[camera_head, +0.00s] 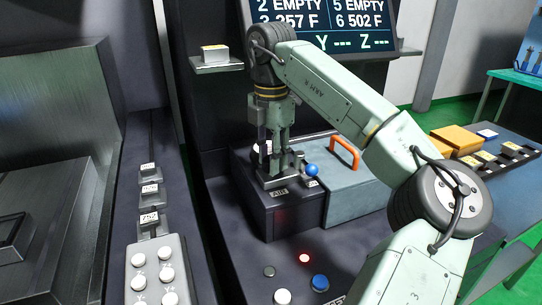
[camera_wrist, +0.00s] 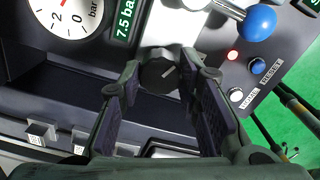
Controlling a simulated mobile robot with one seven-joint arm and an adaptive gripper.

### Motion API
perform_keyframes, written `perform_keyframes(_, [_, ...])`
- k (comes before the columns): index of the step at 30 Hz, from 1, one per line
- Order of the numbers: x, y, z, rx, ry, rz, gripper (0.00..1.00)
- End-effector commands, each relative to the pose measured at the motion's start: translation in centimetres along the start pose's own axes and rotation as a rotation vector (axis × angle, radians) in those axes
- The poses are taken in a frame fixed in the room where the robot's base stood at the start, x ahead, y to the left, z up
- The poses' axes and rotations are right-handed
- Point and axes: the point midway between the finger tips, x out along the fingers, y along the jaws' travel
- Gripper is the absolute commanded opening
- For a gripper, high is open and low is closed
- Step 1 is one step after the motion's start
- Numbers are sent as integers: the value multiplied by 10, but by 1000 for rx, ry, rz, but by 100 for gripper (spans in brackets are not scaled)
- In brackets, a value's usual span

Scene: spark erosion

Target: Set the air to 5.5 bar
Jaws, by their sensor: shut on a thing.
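The air regulator knob (camera_wrist: 158,76), dark and round with a pale pointer line, sits between my fingertips in the wrist view. My gripper (camera_wrist: 165,82) is shut on it. A white round gauge (camera_wrist: 68,18) marked in bar is partly cut off at the top left; its red needle is only partly seen, so I cannot read it. Beside it a green label (camera_wrist: 125,22) reads 7.5 bar. In the head view my gripper (camera_head: 278,172) points down at the dark box with the AIR label (camera_head: 279,191); the knob is hidden there.
A blue ball lever (camera_wrist: 258,22) is close right of the knob. A red light (camera_wrist: 232,55), blue button (camera_wrist: 257,66) and white button (camera_wrist: 236,93) lie beyond. In the head view an orange handle (camera_head: 345,150) stands on the grey box (camera_head: 352,190) beside my gripper.

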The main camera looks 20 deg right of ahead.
Motion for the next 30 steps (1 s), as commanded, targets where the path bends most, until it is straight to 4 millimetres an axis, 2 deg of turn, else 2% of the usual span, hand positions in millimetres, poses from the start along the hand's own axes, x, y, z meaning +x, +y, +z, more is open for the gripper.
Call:
perform_keyframes(8, [0,-1,0,-16,0,-2,3])
perform_keyframes(14, [0,0,0,-93,-1,-2,3])
perform_keyframes(30, [-1,0,1,-563,-2,-2,3])
